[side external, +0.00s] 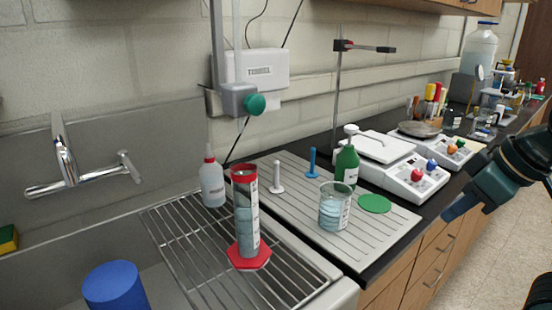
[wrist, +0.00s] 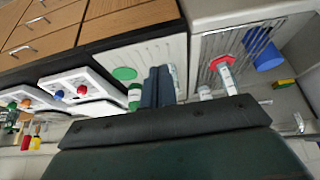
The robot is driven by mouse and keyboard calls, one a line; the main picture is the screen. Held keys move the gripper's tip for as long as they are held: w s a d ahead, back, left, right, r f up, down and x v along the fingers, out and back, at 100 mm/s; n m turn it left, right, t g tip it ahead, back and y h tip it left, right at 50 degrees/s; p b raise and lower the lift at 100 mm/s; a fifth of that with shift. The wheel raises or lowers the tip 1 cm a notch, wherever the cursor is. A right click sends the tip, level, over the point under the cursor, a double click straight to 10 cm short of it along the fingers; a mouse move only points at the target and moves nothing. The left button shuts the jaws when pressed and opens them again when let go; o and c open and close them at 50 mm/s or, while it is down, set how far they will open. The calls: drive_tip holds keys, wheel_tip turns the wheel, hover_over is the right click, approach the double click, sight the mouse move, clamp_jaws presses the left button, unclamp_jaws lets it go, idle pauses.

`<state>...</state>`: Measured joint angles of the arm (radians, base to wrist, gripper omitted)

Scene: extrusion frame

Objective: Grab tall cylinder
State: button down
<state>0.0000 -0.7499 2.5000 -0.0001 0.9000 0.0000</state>
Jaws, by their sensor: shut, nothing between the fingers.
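The tall cylinder (side external: 246,215) is a clear graduated cylinder with a red hexagonal base and red top rim. In the side external view it stands upright on the wire rack over the sink, with bluish content. In the wrist view, which is upside down, the cylinder (wrist: 228,80) shows right of the fingers. My gripper (side external: 460,206) is at the right of the side external view, in the air beyond the counter's front edge, far from the cylinder. In the wrist view my gripper's fingers (wrist: 158,86) are together with nothing between them, and they hide part of the drain tray.
A wash bottle (side external: 212,184) stands just left of the cylinder. A beaker (side external: 334,208), a green bottle (side external: 347,166), a green disc (side external: 374,204) and two pegs are on the drain tray (side external: 385,237). Two balances (side external: 400,180) stand behind. A blue cup (side external: 115,288) is in the sink.

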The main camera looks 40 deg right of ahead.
drive_tip(key=c, duration=2.1)
unclamp_jaws()
drive_tip(key=o, duration=1.4)
drive_tip(key=shift+r, duration=0.1)
drive_tip(key=n+g+y, duration=0.1)
drive_tip(key=n+y, duration=0.4)
drive_tip(key=n, duration=0.4)
approach(257, 175)
drive_tip(key=x, duration=0.7)
drive_tip(key=shift+w+f, duration=0.2)
drive_tip(key=shift+f, duration=0.1)
drive_tip(key=shift+a, duration=0.1)
drive_tip(key=shift+x, duration=2.55)
